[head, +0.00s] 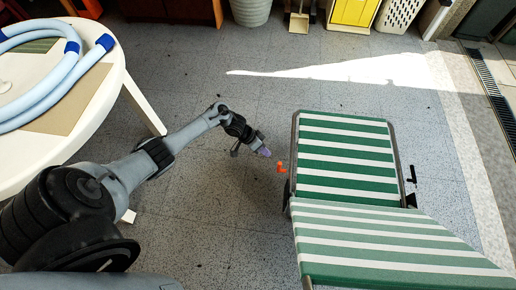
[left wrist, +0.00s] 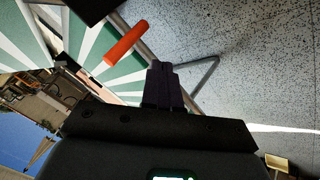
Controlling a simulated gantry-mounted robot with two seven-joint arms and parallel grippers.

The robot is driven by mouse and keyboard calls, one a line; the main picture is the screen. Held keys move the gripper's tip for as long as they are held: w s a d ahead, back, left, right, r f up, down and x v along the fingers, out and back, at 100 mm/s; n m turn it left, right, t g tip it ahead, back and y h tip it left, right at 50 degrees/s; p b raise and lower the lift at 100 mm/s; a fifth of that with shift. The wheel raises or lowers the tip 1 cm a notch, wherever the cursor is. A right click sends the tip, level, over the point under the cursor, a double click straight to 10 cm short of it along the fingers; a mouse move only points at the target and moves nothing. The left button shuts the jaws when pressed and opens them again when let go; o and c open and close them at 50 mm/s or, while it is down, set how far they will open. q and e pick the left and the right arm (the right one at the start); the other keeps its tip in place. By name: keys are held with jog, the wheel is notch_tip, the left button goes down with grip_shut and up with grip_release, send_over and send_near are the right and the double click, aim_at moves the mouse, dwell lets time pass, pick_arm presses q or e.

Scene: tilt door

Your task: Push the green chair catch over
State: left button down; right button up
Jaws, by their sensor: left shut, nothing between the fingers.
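The green and white striped folding chair (head: 345,160) stands on the floor at the right. An orange catch (head: 282,168) sticks out from its left side, near the joint between the two striped panels. In the left wrist view the orange catch (left wrist: 126,43) shows as a bar beside the metal frame. My left gripper (head: 265,152) is shut and empty, just left of and slightly beyond the orange catch, with a small gap in the head view. Its dark fingers (left wrist: 165,82) are together in the left wrist view. My right gripper is not in view.
A black catch (head: 411,174) sits on the chair's right side. A round white table (head: 100,105) with a pale blue hose (head: 62,92) stands at the left. Grey tiled floor is clear between table and chair. A bin (head: 251,10) and dustpan (head: 299,20) are at the back.

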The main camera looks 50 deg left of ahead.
aim_at(279, 167)
pick_arm(q)
jog(key=d, duration=0.2)
jog(key=d+f+b, duration=0.1)
jog(key=d, duration=0.1)
jog(key=shift+w+d+f, duration=0.1)
jog(key=shift+w+d, duration=0.1)
jog(key=shift+d, duration=0.1)
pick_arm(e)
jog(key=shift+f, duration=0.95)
